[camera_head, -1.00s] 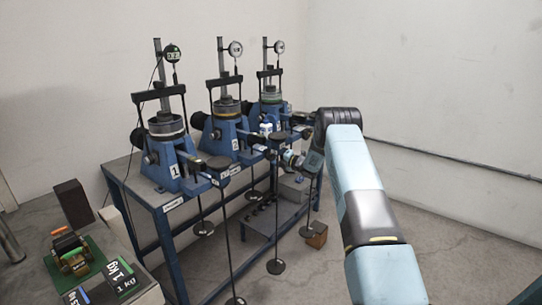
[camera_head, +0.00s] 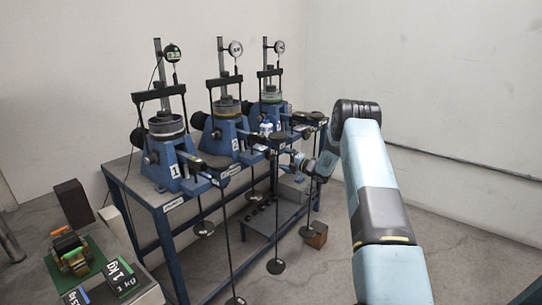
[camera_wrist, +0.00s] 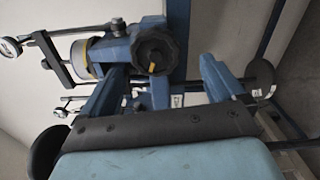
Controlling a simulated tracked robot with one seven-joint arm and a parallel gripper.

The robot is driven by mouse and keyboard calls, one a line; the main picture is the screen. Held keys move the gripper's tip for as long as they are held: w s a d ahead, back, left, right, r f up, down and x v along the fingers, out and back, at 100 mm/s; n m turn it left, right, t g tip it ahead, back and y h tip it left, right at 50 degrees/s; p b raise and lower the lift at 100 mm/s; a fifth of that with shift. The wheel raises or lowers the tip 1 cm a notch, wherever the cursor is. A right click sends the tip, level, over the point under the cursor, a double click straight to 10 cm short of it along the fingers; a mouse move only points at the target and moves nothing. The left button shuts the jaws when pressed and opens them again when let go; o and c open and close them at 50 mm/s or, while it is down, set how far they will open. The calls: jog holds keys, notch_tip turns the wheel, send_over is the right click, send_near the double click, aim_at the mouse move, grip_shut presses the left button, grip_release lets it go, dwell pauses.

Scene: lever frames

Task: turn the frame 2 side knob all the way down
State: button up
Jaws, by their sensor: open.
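Frame 2 (camera_head: 222,143) is the middle blue lever frame on the bench, with a white 2 on its front. In the wrist view, a black lobed knob (camera_wrist: 153,45) with a yellow mark sits on a blue frame with a yellow-banded cup, matching frame 2. The yellow mark points toward the picture's bottom. My gripper (camera_wrist: 163,67) is open, its two blue fingers apart, with the knob beyond and between the tips. In the head view my gripper (camera_head: 298,160) is right of frame 2; this knob is not clear there.
Frame 1 (camera_head: 162,165) stands to the left and frame 3 (camera_head: 268,108) behind. Lever arms and hanging rods with discs (camera_head: 275,266) project from the bench front. Dial gauges (camera_head: 235,48) rise above. The floor to the right is free.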

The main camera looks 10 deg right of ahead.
jog(key=w+a+m, duration=0.1)
jog(key=w+a, duration=0.1)
jog(key=w+a+m, duration=0.2)
jog(key=w, duration=0.1)
jog(key=shift+w+a+r, duration=0.15)
jog(key=shift+a+r, duration=0.05)
jog(key=shift+a, duration=0.15)
jog(key=shift+f+m, duration=0.1)
jog(key=shift+m, duration=0.2)
jog(key=c, duration=1.4)
jog(key=shift+a, duration=0.15)
jog(key=shift+n, duration=0.6)
jog(key=o, duration=1.1)
jog(key=shift+n, duration=0.3)
jog(key=shift+o, duration=0.7)
jog(key=shift+w, duration=0.15)
jog(key=shift+o, duration=0.8)
